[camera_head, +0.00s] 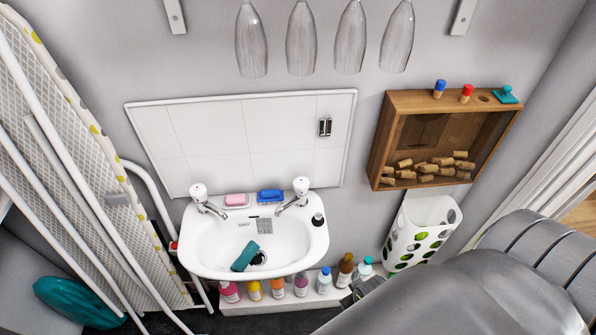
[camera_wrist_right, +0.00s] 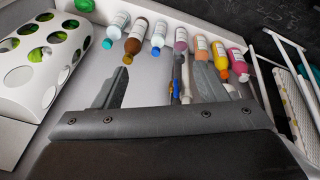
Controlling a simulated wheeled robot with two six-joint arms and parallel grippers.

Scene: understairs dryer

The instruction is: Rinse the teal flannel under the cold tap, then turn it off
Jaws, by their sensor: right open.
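The teal flannel (camera_head: 244,256) lies crumpled in the white basin (camera_head: 208,258), beside the dark drain. A left tap (camera_head: 205,200) and a right tap (camera_head: 295,196) stand on the basin's back corners. I cannot tell which is cold, and I see no water running. My right gripper (camera_wrist_right: 162,90) is open and empty in the right wrist view, with its fingers pointing toward a row of bottles. In the head view my right arm covers the lower right, so the gripper is low, to the right of the basin and apart from the flannel. My left gripper is out of view.
Pink soap (camera_head: 236,200) and a blue sponge (camera_head: 270,196) lie behind the basin. Several bottles, including a brown one (camera_head: 345,270), stand on a white ledge below it. A white holed bin (camera_head: 422,230) is at right. An ironing board (camera_head: 75,150) leans at left.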

